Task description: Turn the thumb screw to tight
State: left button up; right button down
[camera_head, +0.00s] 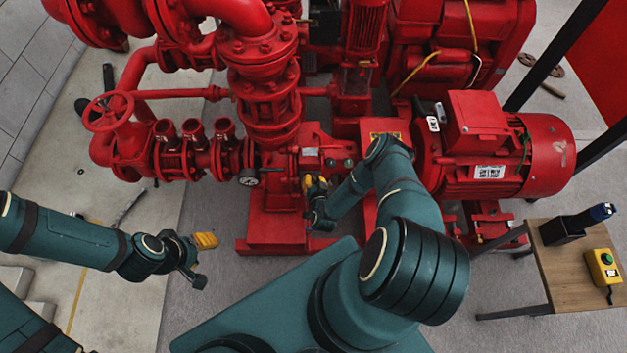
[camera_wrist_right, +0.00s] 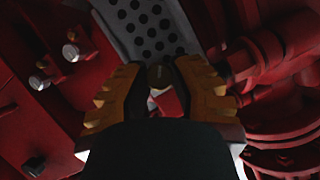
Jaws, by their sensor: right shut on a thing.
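My right gripper (camera_head: 317,184) reaches in at the red pump housing and shows from behind in the head view. In the right wrist view its two orange-padded fingers (camera_wrist_right: 162,84) are closed in on a small dark piece (camera_wrist_right: 160,75), which I take to be the thumb screw. Most of it is hidden between the fingertips, so its angle cannot be read. In the head view the screw is hidden by the gripper. My left gripper (camera_head: 202,261) is apart from the pump, over the floor at left, with its fingers spread and nothing between them.
A perforated grey plate (camera_wrist_right: 148,25) lies just beyond the right fingertips. Bolts (camera_wrist_right: 71,52) stick out of the red housing beside them.

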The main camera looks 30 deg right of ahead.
jog(key=shift+d+m+t+y, duration=0.25)
jog(key=shift+m+t+y, duration=0.65)
jog(key=shift+m, duration=0.9)
jog(key=shift+r, duration=0.1)
jog(key=c, duration=0.8)
grip_release()
jog(key=shift+o, duration=0.2)
jog(key=shift+a, duration=0.15)
